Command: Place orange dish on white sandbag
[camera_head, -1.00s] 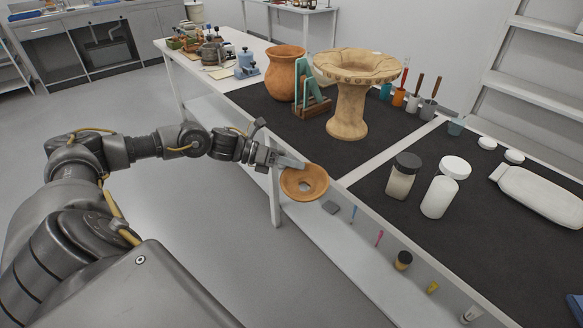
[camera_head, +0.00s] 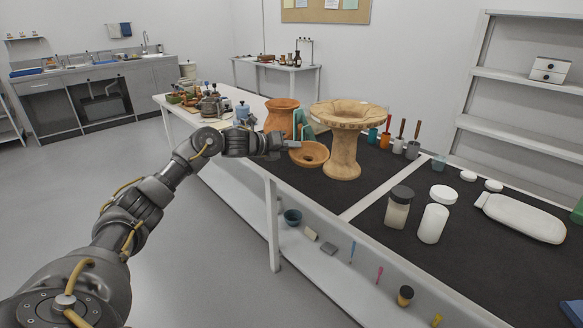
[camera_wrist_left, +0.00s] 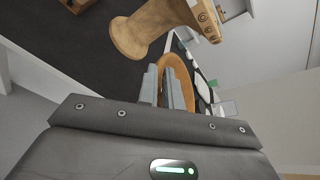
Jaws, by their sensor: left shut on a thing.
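The orange dish (camera_head: 309,154), a shallow bowl with a dark hole at its centre, is in my left gripper (camera_head: 287,146). The gripper is shut on its left rim and holds it raised near the table's front edge. In the left wrist view, the dish (camera_wrist_left: 179,66) shows partly behind the fingers (camera_wrist_left: 168,82). The white sandbag (camera_head: 522,218), a flat pillow with a narrow neck, lies on the dark mat at the right, well apart from the dish, with nothing on it. My right gripper is not in view.
A carved clay pedestal stand (camera_head: 345,150) rises just right of the dish, with an orange jar (camera_head: 280,117) behind. A dark-lidded jar (camera_head: 398,208) and a white bottle (camera_head: 432,223) stand between dish and sandbag. Tool cups (camera_head: 398,146) line the back.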

